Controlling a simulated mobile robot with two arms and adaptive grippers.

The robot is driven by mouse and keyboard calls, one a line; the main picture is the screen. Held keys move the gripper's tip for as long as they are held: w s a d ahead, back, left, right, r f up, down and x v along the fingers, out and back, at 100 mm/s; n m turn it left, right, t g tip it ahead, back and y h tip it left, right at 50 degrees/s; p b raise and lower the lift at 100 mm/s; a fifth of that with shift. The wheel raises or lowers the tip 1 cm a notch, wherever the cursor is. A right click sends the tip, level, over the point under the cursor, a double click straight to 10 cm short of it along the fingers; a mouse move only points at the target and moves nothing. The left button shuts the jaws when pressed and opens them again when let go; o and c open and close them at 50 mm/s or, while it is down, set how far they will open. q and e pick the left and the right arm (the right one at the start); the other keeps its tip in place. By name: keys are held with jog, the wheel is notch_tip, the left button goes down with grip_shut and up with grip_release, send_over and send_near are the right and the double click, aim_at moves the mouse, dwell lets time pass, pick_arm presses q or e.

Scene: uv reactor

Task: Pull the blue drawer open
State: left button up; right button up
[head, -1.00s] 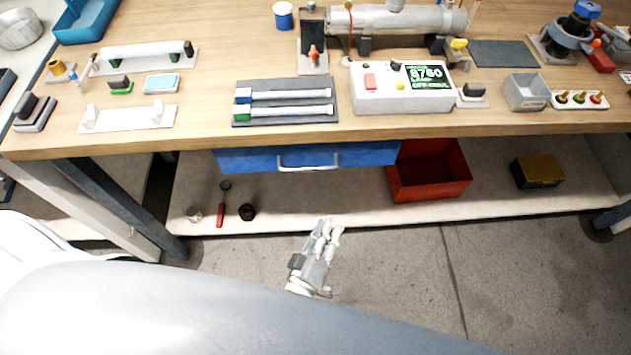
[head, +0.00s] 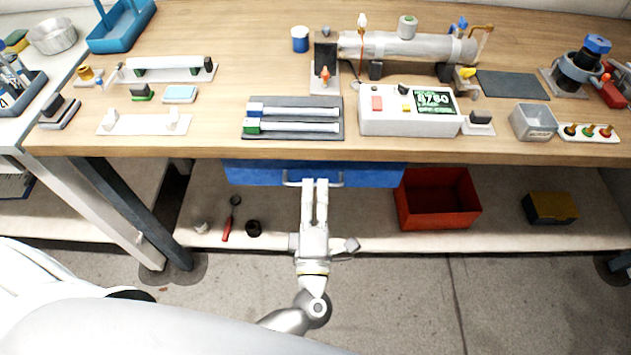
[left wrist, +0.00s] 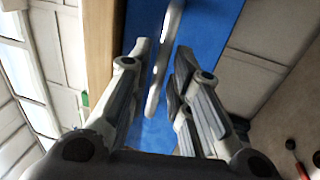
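The blue drawer (head: 375,174) hangs under the front edge of the workbench, its front just below the tabletop. Its light metal bar handle (head: 292,181) runs across the middle of the front. My left gripper (head: 315,182) is at the handle, its fingers pointing at the drawer front and hiding part of the bar. In the left wrist view the handle (left wrist: 164,60) passes between the fingers of my left gripper (left wrist: 160,62). They are apart, with gaps beside the bar, and the blue front (left wrist: 212,30) lies behind. My right gripper is not in view.
The wooden workbench top (head: 200,146) carries a white control box (head: 385,123) and a dark tray with two tubes (head: 330,105). A red bin (head: 432,222) stands on the lower shelf, right of the drawer. The floor in front is clear.

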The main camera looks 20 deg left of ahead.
pick_arm(q)
jog(key=shift+x, duration=1.05)
grip_shut()
